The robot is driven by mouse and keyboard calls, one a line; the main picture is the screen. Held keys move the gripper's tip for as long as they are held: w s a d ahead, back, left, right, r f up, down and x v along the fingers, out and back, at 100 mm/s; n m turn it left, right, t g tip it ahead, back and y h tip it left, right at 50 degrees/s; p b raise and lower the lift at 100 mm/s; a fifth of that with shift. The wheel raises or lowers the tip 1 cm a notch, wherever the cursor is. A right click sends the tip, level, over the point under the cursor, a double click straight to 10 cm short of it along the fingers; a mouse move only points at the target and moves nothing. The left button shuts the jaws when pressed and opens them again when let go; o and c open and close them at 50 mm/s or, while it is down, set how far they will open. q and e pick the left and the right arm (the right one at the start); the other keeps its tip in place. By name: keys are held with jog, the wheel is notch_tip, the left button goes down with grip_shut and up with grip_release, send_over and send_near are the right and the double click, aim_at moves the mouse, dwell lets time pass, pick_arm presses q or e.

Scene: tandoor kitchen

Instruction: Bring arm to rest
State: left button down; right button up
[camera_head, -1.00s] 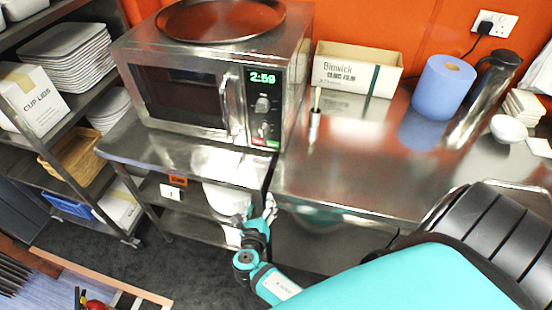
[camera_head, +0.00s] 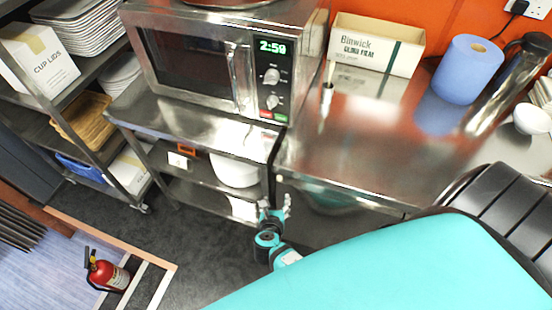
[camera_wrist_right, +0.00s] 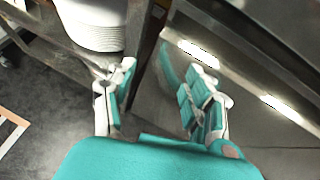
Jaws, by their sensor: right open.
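My right gripper (camera_head: 274,208) is low in front of the steel counters in the head view, beside the table leg between them. It also shows in the right wrist view (camera_wrist_right: 158,88), where its two fingers are spread apart with nothing between them. Its teal arm link comes in from below and is largely hidden by my large teal body part. My left gripper is not in view.
A microwave (camera_head: 190,65) stands on the left steel table, with a white bowl (camera_head: 236,170) on the shelf below. The right counter (camera_head: 360,150) holds a carton (camera_head: 374,45) and blue roll (camera_head: 466,70). A fire extinguisher (camera_head: 108,274) stands at lower left; dark floor near it is clear.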

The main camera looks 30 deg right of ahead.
jog(key=s+a+f+m+g+y+b, duration=0.1)
jog(key=s+f+m+g+y+b, duration=0.1)
jog(key=s+f+m, duration=0.5)
jog(key=s+a+f+m+g+y+b, duration=0.1)
jog(key=s+f+m+g+y, duration=0.15)
jog(key=s+f, duration=0.85)
jog(key=s+d+f+m+g+y+b, duration=0.1)
jog(key=s+f+m, duration=0.5)
jog(key=s+m, duration=0.2)
jog(key=s+d+f+m+g+y+b, duration=0.1)
jog(key=s+f+m+g+b, duration=0.1)
jog(key=s+f+m, duration=0.4)
jog(key=s+m, duration=0.3)
jog(key=shift+f, duration=0.2)
jog(key=shift+g+y, duration=0.25)
